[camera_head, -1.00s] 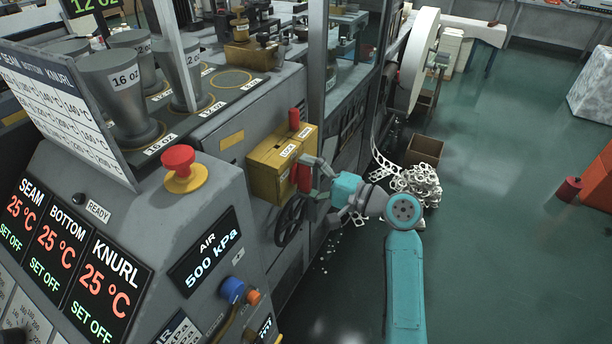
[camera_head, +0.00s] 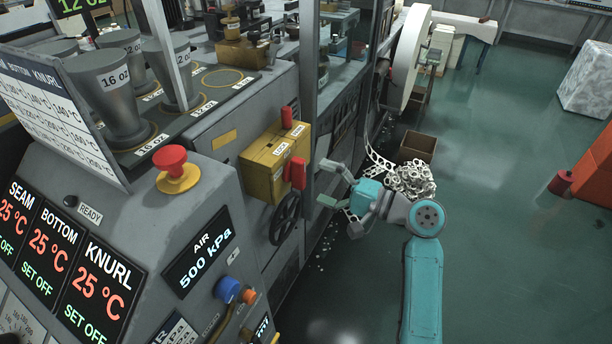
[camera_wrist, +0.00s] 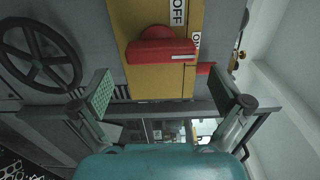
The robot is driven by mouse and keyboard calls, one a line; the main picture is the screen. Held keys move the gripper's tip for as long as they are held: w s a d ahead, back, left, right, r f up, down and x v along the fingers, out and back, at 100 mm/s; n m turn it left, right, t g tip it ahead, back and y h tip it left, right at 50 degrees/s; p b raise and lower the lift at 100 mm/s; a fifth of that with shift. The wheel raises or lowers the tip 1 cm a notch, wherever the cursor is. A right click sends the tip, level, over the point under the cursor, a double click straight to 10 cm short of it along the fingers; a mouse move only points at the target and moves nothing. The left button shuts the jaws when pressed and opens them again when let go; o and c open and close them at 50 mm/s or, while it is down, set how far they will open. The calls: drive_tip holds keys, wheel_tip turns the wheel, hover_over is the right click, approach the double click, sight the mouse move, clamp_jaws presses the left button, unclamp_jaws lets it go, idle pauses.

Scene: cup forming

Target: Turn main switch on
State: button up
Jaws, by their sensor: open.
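The main switch is a yellow box (camera_head: 262,172) on the grey machine's side, with a red handle (camera_head: 297,173) on its face. In the wrist view the red handle (camera_wrist: 160,51) lies crosswise on the yellow plate (camera_wrist: 160,85). The white-marked end of the handle is near a partly covered label that seems to read "ON"; an "OFF" label (camera_wrist: 178,12) is above it. My gripper (camera_head: 327,183) is open and empty, to the right of the handle and apart from it. Its two fingers (camera_wrist: 163,92) also show in the wrist view, below the handle.
A black handwheel (camera_head: 286,219) is just below the yellow box. A second red piece (camera_head: 287,117) stands at the box's upper edge. A machine post (camera_head: 312,95) rises behind. A cardboard box (camera_head: 418,147) and white scrap (camera_head: 412,180) lie on the floor.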

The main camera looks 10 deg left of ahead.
drive_tip(key=v, duration=0.6)
drive_tip(key=shift+d, duration=0.15)
